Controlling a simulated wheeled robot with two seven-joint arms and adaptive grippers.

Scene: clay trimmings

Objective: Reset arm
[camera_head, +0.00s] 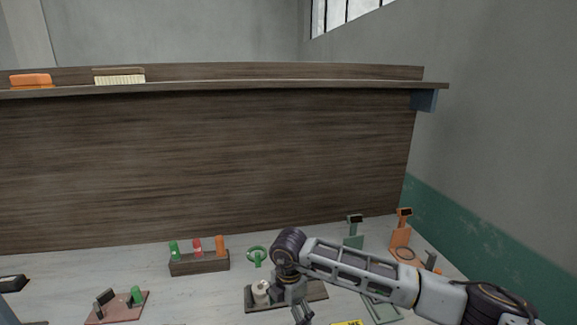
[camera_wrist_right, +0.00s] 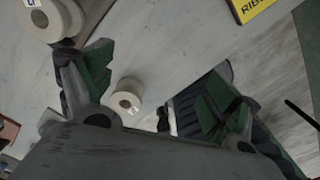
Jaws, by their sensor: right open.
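My right arm reaches in from the lower right in the head view. Its gripper (camera_head: 303,314) points down at the bottom edge and is partly cut off. In the right wrist view the gripper (camera_wrist_right: 158,85) has its two green-padded fingers spread wide apart, with nothing held between them. A small pale cylinder with a dark hole (camera_wrist_right: 125,98) shows beyond the gap, apart from the fingers. A larger pale cylinder (camera_wrist_right: 62,18) shows near the left finger. My left gripper is not in view.
A wooden rack (camera_head: 200,263) holds green, red and orange pieces. A dark board (camera_head: 318,290) with a pale cylinder (camera_head: 261,290) lies beside my right wrist. Green (camera_head: 354,238) and orange (camera_head: 401,238) stands are behind my arm. A yellow label (camera_head: 347,323) is in front. A shelf (camera_head: 250,84) runs above.

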